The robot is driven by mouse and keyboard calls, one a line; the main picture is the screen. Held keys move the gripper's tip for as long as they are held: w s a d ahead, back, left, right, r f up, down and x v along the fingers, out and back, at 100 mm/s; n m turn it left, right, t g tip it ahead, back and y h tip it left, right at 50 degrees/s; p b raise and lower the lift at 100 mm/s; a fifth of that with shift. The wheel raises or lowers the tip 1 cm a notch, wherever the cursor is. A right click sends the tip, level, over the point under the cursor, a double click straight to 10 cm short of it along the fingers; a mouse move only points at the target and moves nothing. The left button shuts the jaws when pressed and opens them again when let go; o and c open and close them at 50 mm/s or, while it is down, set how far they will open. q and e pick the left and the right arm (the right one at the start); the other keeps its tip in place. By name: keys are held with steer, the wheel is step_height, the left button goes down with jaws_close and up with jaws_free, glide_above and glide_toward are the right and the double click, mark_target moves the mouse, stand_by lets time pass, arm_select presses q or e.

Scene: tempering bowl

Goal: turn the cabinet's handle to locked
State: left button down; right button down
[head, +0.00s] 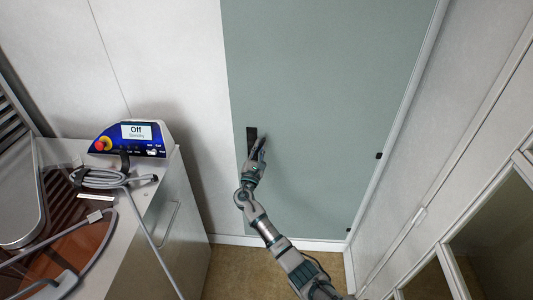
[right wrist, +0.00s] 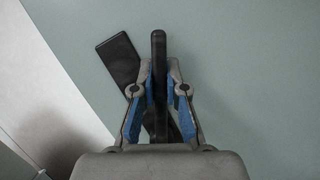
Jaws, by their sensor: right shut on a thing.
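The cabinet's grey-green door (head: 320,90) fills the middle of the head view. Its black handle has a dark backplate (head: 251,134) near the door's left edge, which also shows in the right wrist view (right wrist: 117,58). In the right wrist view the handle's black lever (right wrist: 158,45) runs straight up the picture, while the plate slants behind it. My right gripper (head: 261,146) is shut on the lever; its blue-padded fingers (right wrist: 158,85) stand on either side of it. They hide the lower part of the plate. My left gripper is out of view.
A machine with a blue control panel (head: 131,138), reading "Off", stands at the left with a coiled grey cable (head: 103,179). A glass-fronted cabinet (head: 495,245) is at the lower right. Brown floor (head: 235,270) is clear below the door.

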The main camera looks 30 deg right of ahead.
mark_target(251, 138)
steer(key=n, duration=0.1)
steer(key=a+n+t+y, duration=0.1)
steer(key=shift+w+r+n+p, duration=0.1)
steer(key=shift+w+n+p, duration=0.3)
steer(key=n, duration=0.1)
steer(key=w+a+n+t+y+p, duration=0.1)
steer(key=n, duration=0.1)
steer(key=shift+w+a+n+t+y+p, duration=0.1)
steer(key=shift+a+n+t+y+p, duration=0.15)
steer(key=shift+n, duration=0.35)
steer(key=shift+w+a+n+t+y+p, duration=0.1)
steer(key=shift+a+n+t+y+p, duration=0.1)
steer(key=shift+n+y, duration=0.3)
steer(key=shift+n, duration=0.5)
